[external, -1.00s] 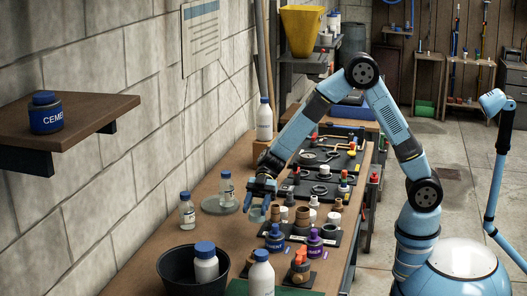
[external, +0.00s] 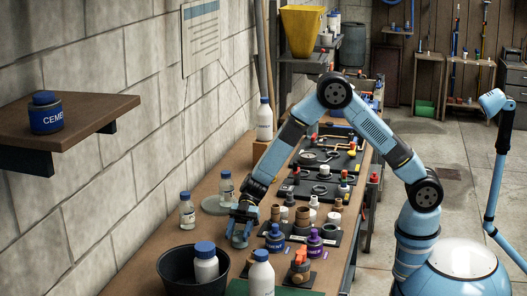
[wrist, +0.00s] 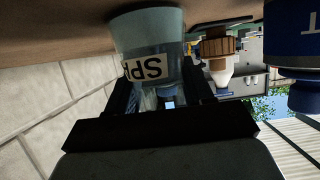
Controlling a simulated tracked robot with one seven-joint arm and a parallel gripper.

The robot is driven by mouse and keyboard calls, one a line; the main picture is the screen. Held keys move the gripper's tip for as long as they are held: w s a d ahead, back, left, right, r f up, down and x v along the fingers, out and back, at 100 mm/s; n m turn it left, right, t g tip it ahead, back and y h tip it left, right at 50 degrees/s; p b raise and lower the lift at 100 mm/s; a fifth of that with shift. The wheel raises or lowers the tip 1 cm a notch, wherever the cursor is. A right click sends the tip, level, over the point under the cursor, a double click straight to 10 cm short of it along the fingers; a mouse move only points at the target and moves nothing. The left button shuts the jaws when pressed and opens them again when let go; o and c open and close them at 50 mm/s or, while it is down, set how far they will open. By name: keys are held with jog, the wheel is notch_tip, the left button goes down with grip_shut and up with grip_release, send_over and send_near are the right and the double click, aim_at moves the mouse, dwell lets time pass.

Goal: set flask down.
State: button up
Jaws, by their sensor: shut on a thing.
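The flask's wide end is at or very near the brown bench surface. I cannot tell whether it touches.
Two blue-capped bottles (external: 187,212) (external: 226,188) stand left of my gripper, near a round grey disc (external: 215,208). A black bucket (external: 180,280) is in front. A blue cement jar (external: 275,240) and brown fittings stand close on the right. Bare bench (external: 150,250) lies to the left.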

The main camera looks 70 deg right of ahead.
jog(key=o, duration=1.1)
jog(key=shift+c, duration=0.2)
